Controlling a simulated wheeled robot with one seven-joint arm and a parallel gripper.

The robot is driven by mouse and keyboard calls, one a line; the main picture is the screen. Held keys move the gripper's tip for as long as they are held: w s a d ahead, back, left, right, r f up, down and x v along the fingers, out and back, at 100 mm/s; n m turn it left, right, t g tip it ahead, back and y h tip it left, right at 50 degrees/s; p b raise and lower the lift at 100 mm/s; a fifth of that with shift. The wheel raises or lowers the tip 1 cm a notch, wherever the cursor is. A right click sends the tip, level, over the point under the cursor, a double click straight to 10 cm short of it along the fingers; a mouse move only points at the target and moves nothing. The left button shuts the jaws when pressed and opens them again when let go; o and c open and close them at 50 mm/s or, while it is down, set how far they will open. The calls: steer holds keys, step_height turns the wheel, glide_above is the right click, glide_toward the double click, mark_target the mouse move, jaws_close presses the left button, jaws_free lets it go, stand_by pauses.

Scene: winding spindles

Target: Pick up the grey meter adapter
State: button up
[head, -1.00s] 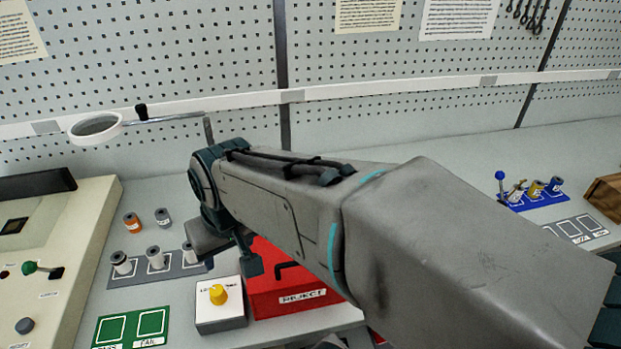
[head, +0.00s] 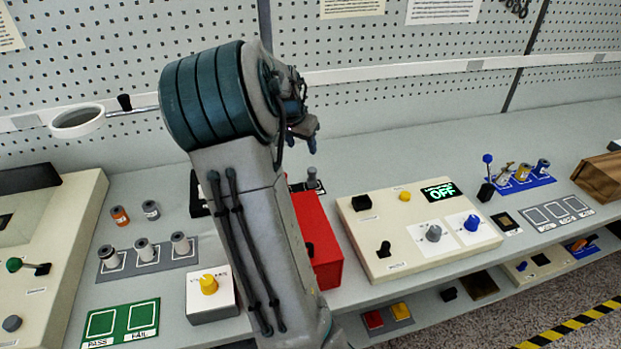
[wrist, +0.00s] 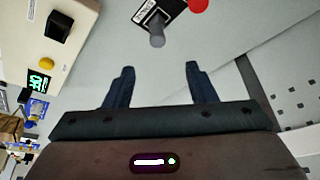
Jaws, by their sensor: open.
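A grey upright piece that looks like the meter adapter (head: 312,179) stands on a black labelled strip (head: 298,187) behind the red box. In the wrist view the grey adapter (wrist: 157,33) is at the top centre, ahead of my fingertips and apart from them. My gripper (wrist: 159,69) is open and empty, with the adapter roughly in line with the gap between its fingers. In the head view my gripper (head: 309,138) hangs above the bench, partly hidden by my arm. My arm also hides the middle of the black strip.
A red piece (wrist: 198,5) is close beside the adapter in the wrist view. The red box (head: 316,240) and a cream control panel (head: 400,262) with an OFF display stand in front and to the right. Spindles (head: 144,250) stand on a grey rack at left. Bench behind the panel is clear.

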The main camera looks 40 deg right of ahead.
glide_above(312, 169)
steer(key=a, duration=0.2)
step_height(312, 169, down, 7)
steer(key=shift+s+p+x, duration=0.2)
steer(key=shift+p+x, duration=0.5)
steer(key=shift+x, duration=0.9)
steer(key=shift+s+p+x, duration=0.2)
steer(key=shift+p+x, duration=0.45)
steer(key=shift+x, duration=0.9)
steer(key=shift+a+f, duration=0.1)
steer(key=shift+a, duration=0.05)
steer(key=c, duration=1.1)
